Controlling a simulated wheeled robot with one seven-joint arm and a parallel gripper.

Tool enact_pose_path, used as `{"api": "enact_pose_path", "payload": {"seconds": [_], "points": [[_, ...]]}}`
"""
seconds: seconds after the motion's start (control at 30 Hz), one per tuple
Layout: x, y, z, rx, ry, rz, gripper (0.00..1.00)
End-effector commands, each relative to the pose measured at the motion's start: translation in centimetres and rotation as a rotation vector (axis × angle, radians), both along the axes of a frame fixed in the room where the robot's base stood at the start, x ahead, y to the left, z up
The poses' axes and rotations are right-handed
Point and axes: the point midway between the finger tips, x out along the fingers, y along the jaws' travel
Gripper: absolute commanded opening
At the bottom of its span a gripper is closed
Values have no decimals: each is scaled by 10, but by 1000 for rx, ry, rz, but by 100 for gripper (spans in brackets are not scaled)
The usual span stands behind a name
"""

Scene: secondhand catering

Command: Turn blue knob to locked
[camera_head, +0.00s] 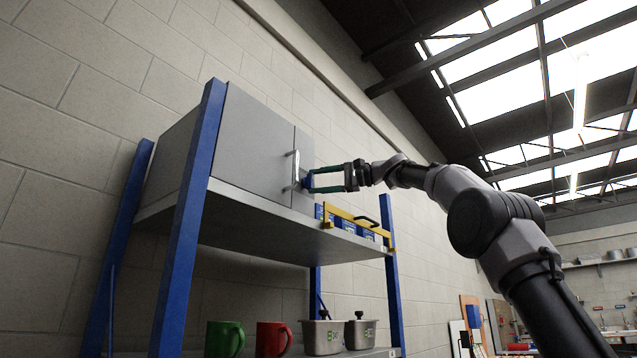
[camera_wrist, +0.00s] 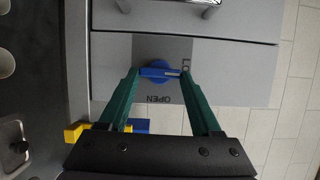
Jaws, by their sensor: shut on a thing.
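The blue knob (camera_wrist: 158,71) is on a grey plate in the wrist view, its bar lying across the picture. The green fingers of my gripper (camera_wrist: 160,73) are shut on the two ends of this bar. An OPEN label (camera_wrist: 159,99) is below the knob, and a label starting with "LO" (camera_wrist: 186,66) is to its right, partly hidden by a finger.
The grey cabinet (camera_head: 250,140) with a metal handle (camera_head: 294,170) stands on a blue-posted shelf (camera_head: 270,225). A yellow-framed item (camera_head: 350,217) and blue boxes sit right of it. Below are a green mug (camera_head: 224,338), a red mug (camera_head: 272,337) and metal containers (camera_head: 322,337).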

Motion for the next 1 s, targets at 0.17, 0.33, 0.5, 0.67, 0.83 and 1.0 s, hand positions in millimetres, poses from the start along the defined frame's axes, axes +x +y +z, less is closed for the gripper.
{"api": "enact_pose_path", "payload": {"seconds": [0.17,0.33,0.5,0.67,0.83,1.0], "points": [[0,1,-1,-23,-25,2,9],[0,1,-1,-31,-34,2,9],[0,1,-1,-31,-34,3,9],[0,1,-1,-32,-33,3,76],[0,1,-1,-30,-34,2,95],[0,0,0,-29,-34,1,95]]}}
